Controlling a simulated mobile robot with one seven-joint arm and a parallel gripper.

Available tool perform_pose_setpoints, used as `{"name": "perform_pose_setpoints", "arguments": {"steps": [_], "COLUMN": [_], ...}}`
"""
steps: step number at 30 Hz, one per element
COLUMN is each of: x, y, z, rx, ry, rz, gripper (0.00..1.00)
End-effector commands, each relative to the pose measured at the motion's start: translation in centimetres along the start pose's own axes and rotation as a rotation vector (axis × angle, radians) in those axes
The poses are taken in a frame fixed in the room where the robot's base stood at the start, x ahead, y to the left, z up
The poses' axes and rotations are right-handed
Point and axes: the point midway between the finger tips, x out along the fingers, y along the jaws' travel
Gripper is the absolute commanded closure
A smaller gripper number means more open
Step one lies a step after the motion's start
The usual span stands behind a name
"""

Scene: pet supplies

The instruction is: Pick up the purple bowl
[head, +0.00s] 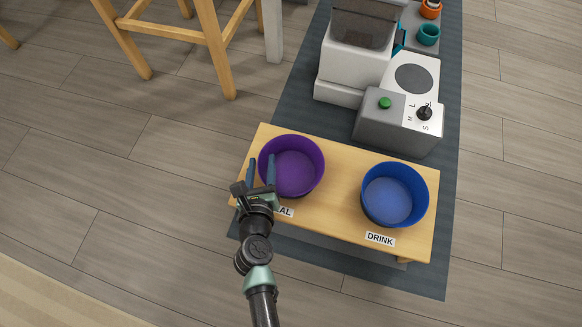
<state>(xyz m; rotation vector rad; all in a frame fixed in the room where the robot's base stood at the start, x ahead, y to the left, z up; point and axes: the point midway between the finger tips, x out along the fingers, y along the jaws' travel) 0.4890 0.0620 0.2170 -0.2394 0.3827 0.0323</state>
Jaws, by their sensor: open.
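The purple bowl (296,170) stands upright on the left part of a low wooden stand (339,165), above a label (284,211) partly hidden by my gripper. My gripper (261,166) is open at the bowl's left side. One finger overlaps the bowl's left interior in the picture and the other shows outside its left rim. I cannot tell whether either finger touches the bowl wall. Nothing else is between the fingers.
A blue bowl (391,196) stands on the right of the stand above a "DRINK" label (380,239). A grey device with a green button (385,103) and a white dispenser (352,60) stand behind. Wooden stool legs (215,45) are at upper left. The floor at left is clear.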

Motion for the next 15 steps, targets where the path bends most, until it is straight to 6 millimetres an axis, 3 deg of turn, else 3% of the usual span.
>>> {"name": "perform_pose_setpoints", "arguments": {"steps": [1,8,15], "x": [-0.02,-0.04,-0.04], "y": [0.0,0.01,0.03], "z": [0.01,0.02,0.02], "rx": [0.0,0.0,0.0], "ry": [0.0,-0.001,-0.001], "rz": [0.0,0.0,0.001], "gripper": [0.61,1.0,1.0]}}
